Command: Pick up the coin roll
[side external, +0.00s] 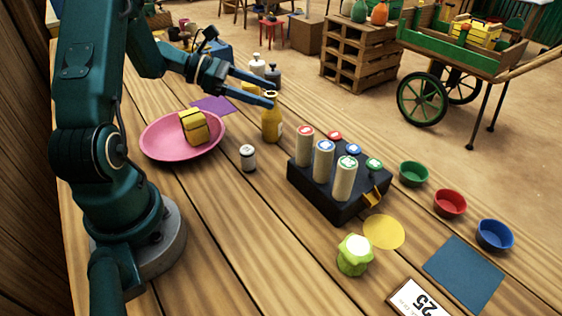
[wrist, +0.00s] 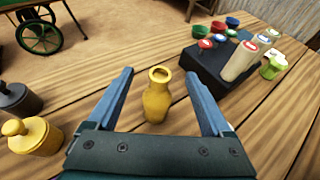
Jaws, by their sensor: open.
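Several cream paper-like rolls with coloured ends sit in a black holder (side external: 312,190). Three stand tall: a red-topped roll (side external: 305,147), a blue-topped roll (side external: 323,162) and a green-topped roll (side external: 345,181). Lower red, blue and green tops show behind them. Which one is the coin roll I cannot tell. The holder (wrist: 208,66) and a tall roll (wrist: 240,63) also show at upper right in the wrist view. My gripper (side external: 269,99) is open and empty, left of and above the holder. In the wrist view, a yellow bottle (wrist: 157,101) shows between its fingers (wrist: 160,73), apparently below them.
A pink plate (side external: 155,144) with a yellow block (side external: 194,127) lies left of the bottle. Green, red and blue bowls (side external: 450,203) line the right. A green-white object (side external: 354,257) stands near the front. Bare wood lies front left.

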